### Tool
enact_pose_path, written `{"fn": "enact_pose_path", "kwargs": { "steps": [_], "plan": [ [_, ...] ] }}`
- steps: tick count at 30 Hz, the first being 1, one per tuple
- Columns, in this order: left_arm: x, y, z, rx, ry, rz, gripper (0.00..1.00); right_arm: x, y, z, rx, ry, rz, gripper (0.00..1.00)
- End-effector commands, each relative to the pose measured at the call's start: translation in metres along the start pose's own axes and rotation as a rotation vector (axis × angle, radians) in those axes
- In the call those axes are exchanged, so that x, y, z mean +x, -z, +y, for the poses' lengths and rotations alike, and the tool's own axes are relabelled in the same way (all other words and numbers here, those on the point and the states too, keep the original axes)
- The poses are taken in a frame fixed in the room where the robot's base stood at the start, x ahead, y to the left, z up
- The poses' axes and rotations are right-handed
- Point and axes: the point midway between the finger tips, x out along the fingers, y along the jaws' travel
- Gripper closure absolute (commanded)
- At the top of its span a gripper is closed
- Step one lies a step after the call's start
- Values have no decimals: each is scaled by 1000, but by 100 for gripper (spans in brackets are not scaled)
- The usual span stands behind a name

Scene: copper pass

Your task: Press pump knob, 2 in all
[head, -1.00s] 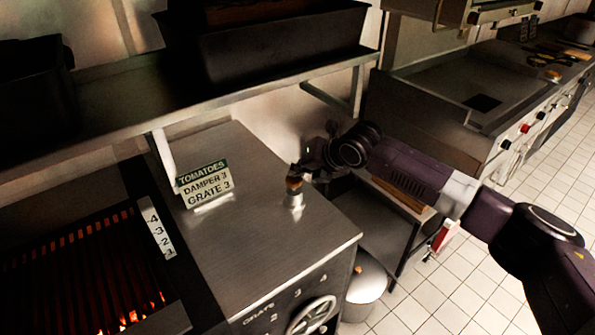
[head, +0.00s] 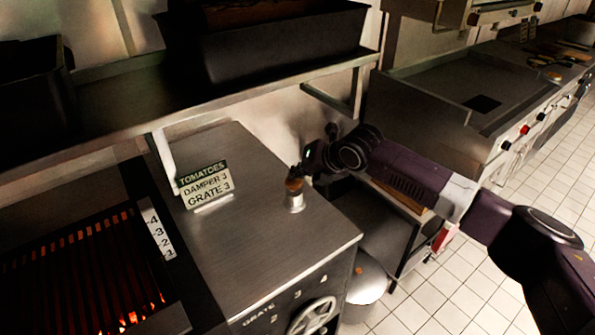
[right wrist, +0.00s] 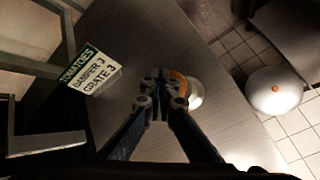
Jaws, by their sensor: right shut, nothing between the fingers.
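The pump knob (head: 294,185) has an orange-brown top on a short silver cylinder, upright on the steel counter right of the sign. In the right wrist view the knob (right wrist: 181,84) is partly hidden behind the fingertips. My right gripper (head: 297,174) is shut and empty, with its tips pointing down at the knob's top. I cannot tell whether they touch it. The gripper also shows in the right wrist view (right wrist: 158,100). My left gripper is not in view.
A sign (head: 205,185) reading "TOMATOES, DAMPER 3, GRATE 3" stands on the counter (head: 250,240). A glowing grill (head: 85,270) lies to the left. A shelf with a dark bin (head: 285,45) hangs above. A handwheel (head: 313,316) is on the counter's front.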

Motion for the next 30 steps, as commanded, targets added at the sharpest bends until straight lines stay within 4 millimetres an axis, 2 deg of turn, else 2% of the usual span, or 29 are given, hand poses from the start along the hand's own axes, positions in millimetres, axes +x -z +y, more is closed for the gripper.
{"fn": "enact_pose_path", "kwargs": {
  "steps": [18, 30],
  "plan": [
    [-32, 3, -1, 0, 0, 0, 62, -26, -19, 19, 0, 1, 2, 100],
    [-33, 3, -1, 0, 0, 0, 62, -27, -20, 20, -1, 0, 0, 100]
  ]
}}
